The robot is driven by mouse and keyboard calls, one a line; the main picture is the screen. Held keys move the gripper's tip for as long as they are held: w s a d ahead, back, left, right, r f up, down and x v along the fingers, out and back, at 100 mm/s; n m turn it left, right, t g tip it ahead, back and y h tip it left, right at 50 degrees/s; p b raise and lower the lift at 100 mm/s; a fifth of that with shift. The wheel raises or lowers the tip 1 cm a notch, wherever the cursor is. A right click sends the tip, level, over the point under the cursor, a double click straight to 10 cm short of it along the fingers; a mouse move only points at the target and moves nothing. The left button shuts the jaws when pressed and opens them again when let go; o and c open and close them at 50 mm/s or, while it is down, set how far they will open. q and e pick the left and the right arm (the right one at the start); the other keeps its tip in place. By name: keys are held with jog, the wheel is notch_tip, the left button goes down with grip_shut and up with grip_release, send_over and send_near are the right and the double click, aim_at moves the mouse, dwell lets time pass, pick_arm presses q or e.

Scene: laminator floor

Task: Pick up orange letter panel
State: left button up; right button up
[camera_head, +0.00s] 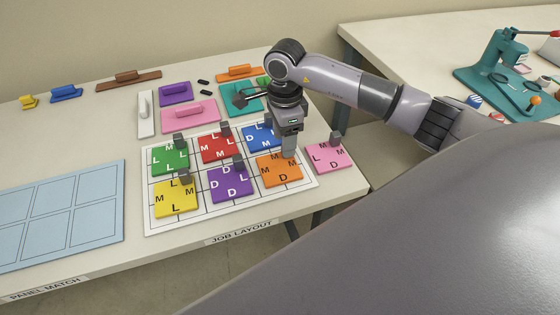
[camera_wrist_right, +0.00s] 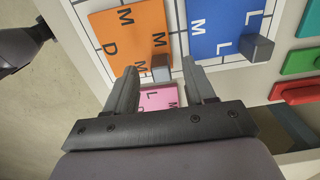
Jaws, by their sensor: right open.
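The orange letter panel (camera_head: 279,170) lies in the front right cell of the white job layout board (camera_head: 222,214). It bears dark letters and a small grey block handle. In the right wrist view, the orange panel (camera_wrist_right: 125,32) shows with its grey handle (camera_wrist_right: 162,68) between the fingertips or just beyond them. My right gripper (camera_head: 289,152) points down over the back edge of the orange panel and hides its handle in the head view. The right gripper (camera_wrist_right: 160,78) is open, its two fingers apart; I cannot tell whether they touch the handle. My left gripper is not in view.
A pink letter panel (camera_head: 328,158) lies close right of the board. Blue (camera_head: 260,138), red (camera_head: 216,149), green (camera_head: 168,160), purple (camera_head: 230,186) and yellow (camera_head: 176,200) panels share the board. Coloured handled plates stand behind. A light blue mat (camera_head: 66,212) lies left.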

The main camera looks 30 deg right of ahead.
jog(key=shift+f, duration=1.1)
grip_shut()
jog(key=shift+r, duration=0.1)
